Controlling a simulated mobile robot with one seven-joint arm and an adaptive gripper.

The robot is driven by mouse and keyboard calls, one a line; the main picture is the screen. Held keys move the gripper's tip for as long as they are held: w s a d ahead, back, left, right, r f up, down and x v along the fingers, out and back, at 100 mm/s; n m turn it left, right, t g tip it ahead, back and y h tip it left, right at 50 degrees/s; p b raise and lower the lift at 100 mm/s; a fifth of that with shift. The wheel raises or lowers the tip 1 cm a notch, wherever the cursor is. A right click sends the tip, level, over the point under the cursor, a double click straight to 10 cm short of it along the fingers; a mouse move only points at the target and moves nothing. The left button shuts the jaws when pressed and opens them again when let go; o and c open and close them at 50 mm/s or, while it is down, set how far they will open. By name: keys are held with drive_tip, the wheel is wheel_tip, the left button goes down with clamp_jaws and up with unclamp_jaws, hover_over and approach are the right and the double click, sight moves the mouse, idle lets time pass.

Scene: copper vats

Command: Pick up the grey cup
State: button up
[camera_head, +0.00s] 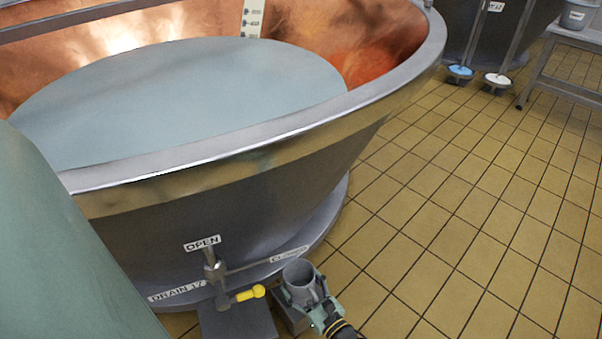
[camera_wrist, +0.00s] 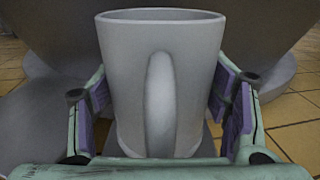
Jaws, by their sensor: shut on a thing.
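The grey cup (camera_head: 299,279) is upright near the foot of the vat, low at the bottom middle of the head view. It fills the middle of the wrist view (camera_wrist: 161,85), with its handle facing the camera. My gripper (camera_head: 318,303) is shut on the cup. In the wrist view its purple-padded fingers (camera_wrist: 162,108) lie on both sides of the cup's body. A grey block (camera_head: 289,318) shows under or beside the cup; whether the cup touches it I cannot tell.
A copper-lined vat (camera_head: 230,215) of pale liquid rises just behind the cup. A drain valve with a yellow handle (camera_head: 249,294) sits close left of the cup, above a dark grey slab (camera_head: 240,322). Tiled floor (camera_head: 480,200) is open to the right. A metal table (camera_head: 566,85) stands far right.

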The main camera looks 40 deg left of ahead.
drive_tip(key=c, duration=0.5)
drive_tip(key=shift+r, duration=0.1)
